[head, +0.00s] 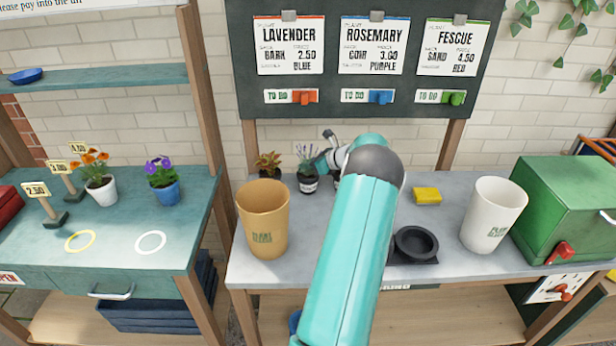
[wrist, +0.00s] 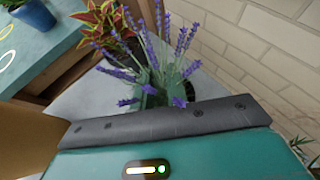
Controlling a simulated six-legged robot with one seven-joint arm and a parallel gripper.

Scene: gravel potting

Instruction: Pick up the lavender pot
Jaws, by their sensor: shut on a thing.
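The lavender pot (head: 308,185) is a small dark pot with a pale label and purple flower spikes. It is at the back of the grey bench, left of my arm. My gripper (head: 319,163) is at the pot's upper right side and is shut on it. In the wrist view, the lavender plant (wrist: 150,62) rises just beyond the dark front edge of my gripper. The fingertips and most of the pot are hidden there. I cannot tell whether the pot still touches the bench.
A red-and-yellow leafed plant (head: 268,162) stands left of the lavender, behind a tan bin (head: 263,220). Another dark pot is partly hidden behind my arm. A black dish (head: 416,243), yellow block (head: 427,196), white bin (head: 493,214) and green box (head: 562,205) lie to the right.

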